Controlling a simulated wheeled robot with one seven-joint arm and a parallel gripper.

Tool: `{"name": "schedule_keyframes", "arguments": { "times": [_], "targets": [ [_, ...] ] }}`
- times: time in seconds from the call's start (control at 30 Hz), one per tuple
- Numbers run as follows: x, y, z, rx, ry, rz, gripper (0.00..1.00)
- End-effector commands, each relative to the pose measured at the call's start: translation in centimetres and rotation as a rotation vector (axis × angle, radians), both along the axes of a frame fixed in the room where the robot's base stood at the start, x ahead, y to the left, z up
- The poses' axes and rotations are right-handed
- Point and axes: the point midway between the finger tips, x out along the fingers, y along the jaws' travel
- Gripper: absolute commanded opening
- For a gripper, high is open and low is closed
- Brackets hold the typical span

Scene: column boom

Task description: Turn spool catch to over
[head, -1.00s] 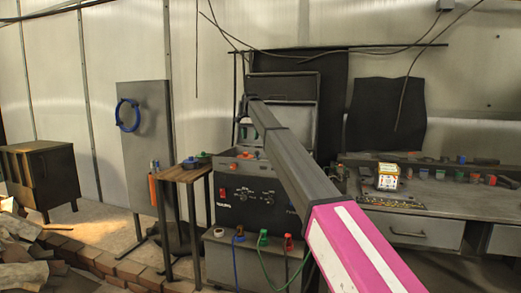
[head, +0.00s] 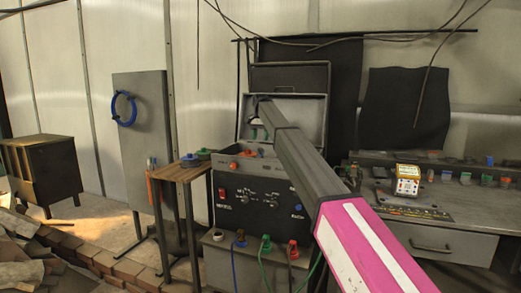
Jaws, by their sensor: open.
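My arm reaches from the lower right as a pink and white section, then a long dark grey boom. My gripper (head: 255,130) is at its far end, small and partly hidden by the boom, in front of the open grey case. It is open, and I see nothing held in it. I cannot pick out the spool catch for certain. A black control box (head: 258,200) with knobs and a red switch stands below my gripper. A blue ring (head: 124,109) is on an upright grey panel at the left.
A small wooden table (head: 183,172) carries blue and green round items. A grey workbench (head: 440,238) at the right holds a small yellow-and-white box (head: 407,181) and several small parts. A dark cabinet (head: 43,168) and loose bricks are at the left. Cables hang overhead.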

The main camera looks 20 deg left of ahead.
Motion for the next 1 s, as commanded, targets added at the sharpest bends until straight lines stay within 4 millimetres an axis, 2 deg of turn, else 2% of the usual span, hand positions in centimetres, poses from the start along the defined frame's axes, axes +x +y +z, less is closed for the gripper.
{"name": "schedule_keyframes", "arguments": {
  "times": [0.1, 0.3, 0.43, 0.67, 0.7, 0.83, 0.87, 1.0],
  "targets": [
    [-0.1, -0.1, -2.4, 0.000, 0.000, 0.000, 0.56],
    [-0.1, -0.1, -5.3, 0.000, 0.000, 0.000, 0.56],
    [0.0, 0.0, -6.3, 0.000, 0.000, 0.000, 0.56],
    [0.0, 0.0, -6.4, 0.000, -0.001, 0.000, 0.56],
    [0.0, 0.0, -6.4, 0.000, -0.001, 0.000, 0.53],
    [0.0, 0.0, -6.3, 0.000, -0.001, 0.000, 0.11],
    [0.0, 0.0, -6.3, 0.000, -0.001, 0.000, 0.07],
    [0.0, 0.0, -6.3, 0.000, -0.001, 0.001, 0.07]
  ]
}}
